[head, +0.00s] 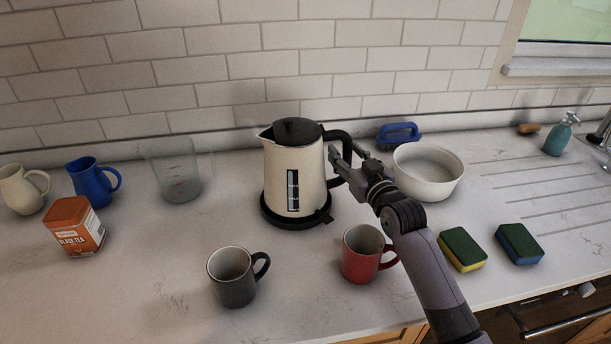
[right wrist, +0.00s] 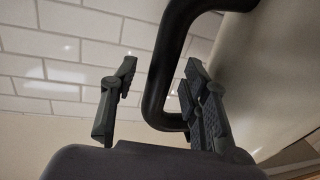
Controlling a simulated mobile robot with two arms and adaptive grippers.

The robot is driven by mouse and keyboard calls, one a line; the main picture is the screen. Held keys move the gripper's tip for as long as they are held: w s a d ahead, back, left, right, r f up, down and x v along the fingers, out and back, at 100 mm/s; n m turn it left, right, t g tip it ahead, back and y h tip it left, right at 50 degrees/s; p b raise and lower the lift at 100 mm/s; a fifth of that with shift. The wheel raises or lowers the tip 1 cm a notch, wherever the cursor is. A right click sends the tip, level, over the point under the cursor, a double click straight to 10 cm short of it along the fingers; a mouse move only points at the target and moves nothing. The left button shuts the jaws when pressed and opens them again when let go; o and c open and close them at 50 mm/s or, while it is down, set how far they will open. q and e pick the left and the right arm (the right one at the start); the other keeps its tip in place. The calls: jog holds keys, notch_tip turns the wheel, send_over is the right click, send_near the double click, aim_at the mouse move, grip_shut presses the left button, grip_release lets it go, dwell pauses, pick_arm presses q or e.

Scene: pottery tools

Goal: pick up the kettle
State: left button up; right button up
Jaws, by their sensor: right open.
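The cream kettle (head: 285,175) with a black lid stands upright on its black base on the counter. Its black handle (head: 341,137) faces right, and my right gripper (head: 347,155) is there with its jaws open. In the right wrist view, the handle (right wrist: 165,70) passes between the two fingers of the gripper (right wrist: 155,100), with a gap to the left finger. The right finger is close to the handle and the kettle body (right wrist: 260,75); I cannot tell whether it touches. My left gripper is not in view.
A white bowl (head: 428,190) and a blue brush (head: 398,132) are close behind my right gripper. A red mug (head: 360,262) and a dark mug (head: 231,288) stand in front. Two sponges (head: 463,247) lie at right. A clear jug (head: 178,180) stands left of the kettle.

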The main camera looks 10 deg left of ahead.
jog(key=shift+w+a, duration=0.1)
jog(key=shift+w, duration=0.05)
jog(key=shift+c, duration=0.3)
grip_shut()
dwell(0.3)
dwell(0.3)
jog(key=shift+r, duration=0.4)
